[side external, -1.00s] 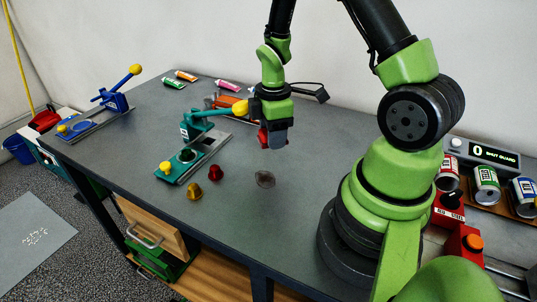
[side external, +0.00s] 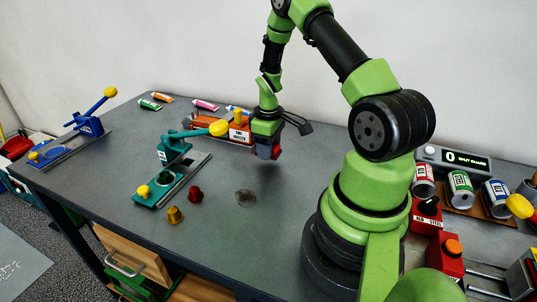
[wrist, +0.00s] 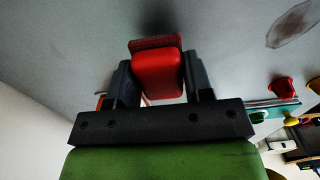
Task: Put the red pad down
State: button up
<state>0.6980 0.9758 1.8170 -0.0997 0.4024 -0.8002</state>
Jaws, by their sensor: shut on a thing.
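My gripper (side external: 267,154) is above the grey table toward its back middle. In the wrist view my gripper (wrist: 158,85) has its two dark fingers on either side of the red pad (wrist: 157,72) and is shut on it. The pad is a rounded red block with a darker, flat, rough face at its far end. In the side view only a small red bit of the pad (side external: 276,150) shows, at the fingers. It appears to be held above the table; the exact gap is hard to tell.
A teal press (side external: 172,170) with a yellow knob stands left, with a red cup (side external: 195,194) and a gold cup (side external: 175,215) before it. An orange device (side external: 239,131) lies close behind my gripper. A dark smudge (side external: 246,198) marks the otherwise clear table middle.

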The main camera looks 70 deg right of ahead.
jog(key=shift+f, duration=1.25)
jog(key=o, duration=0.9)
jog(key=shift+f, duration=0.1)
